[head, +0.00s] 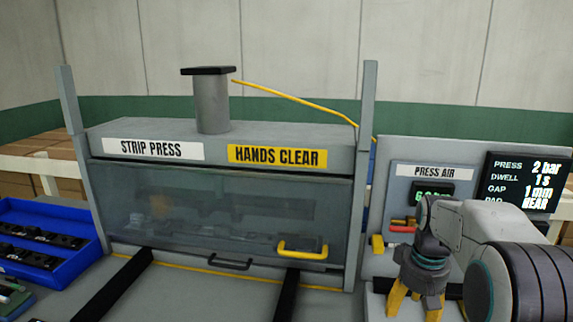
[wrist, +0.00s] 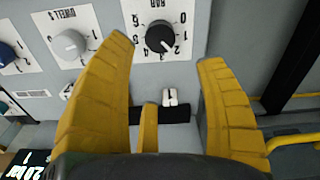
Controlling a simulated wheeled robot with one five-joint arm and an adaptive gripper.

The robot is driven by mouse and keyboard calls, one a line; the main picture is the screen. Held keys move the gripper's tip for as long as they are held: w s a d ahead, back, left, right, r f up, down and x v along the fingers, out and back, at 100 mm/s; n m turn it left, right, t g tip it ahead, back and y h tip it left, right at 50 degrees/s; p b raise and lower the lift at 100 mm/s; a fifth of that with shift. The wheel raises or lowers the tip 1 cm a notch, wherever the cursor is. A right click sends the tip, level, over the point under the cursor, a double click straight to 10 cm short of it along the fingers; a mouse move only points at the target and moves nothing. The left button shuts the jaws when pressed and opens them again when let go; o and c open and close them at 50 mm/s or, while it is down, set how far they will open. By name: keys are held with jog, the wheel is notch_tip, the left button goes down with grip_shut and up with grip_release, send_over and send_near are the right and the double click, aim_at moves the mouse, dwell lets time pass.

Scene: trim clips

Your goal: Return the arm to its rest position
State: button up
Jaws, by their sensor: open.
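My gripper (head: 414,304) hangs at the lower right of the head view, in front of the grey control panel, with its yellow fingers pointing down. In the wrist view my gripper (wrist: 168,55) has its yellow fingers spread wide, with nothing between them. Beyond the fingers is the panel face, with a black knob marked bar (wrist: 160,36), a grey knob (wrist: 69,44) and a small white switch-like part (wrist: 169,97). I cannot tell the exact gap between fingers and panel. My pale arm covers part of the panel.
The strip press (head: 120,172) stands at centre, its clear door down, with a yellow handle (head: 302,249). A blue tray (head: 84,262) of dark parts is at left. A black display (head: 528,180) and a red lever (head: 402,229) are by my arm. Two dark rails run forward from the press.

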jog(key=shift+m+g, duration=0.3)
jog(key=shift+m, duration=0.4)
jog(key=s+f, duration=0.1)
jog(key=s, duration=0.1)
jog(key=s+a+f, duration=0.1)
jog(key=s+f, duration=0.1)
jog(key=shift+f, duration=0.15)
jog(key=shift+m, duration=0.4)
jog(key=s, duration=0.1)
jog(key=s+a, duration=0.1)
jog(key=s, duration=0.3)
jog(key=shift+a+f, duration=0.2)
jog(key=shift+a, duration=0.15)
jog(key=s+a+r+n+t, duration=0.1)
jog(key=s+a+r, duration=0.1)
jog(key=s, duration=0.4)
jog(key=s+a+r+n+t, duration=0.1)
jog(key=s+a+r+t, duration=0.1)
jog(key=s, duration=0.5)
jog(key=a+r, duration=0.1)
jog(key=a, duration=0.1)
jog(key=shift+a+t, duration=0.3)
jog(key=shift+d, duration=0.1)
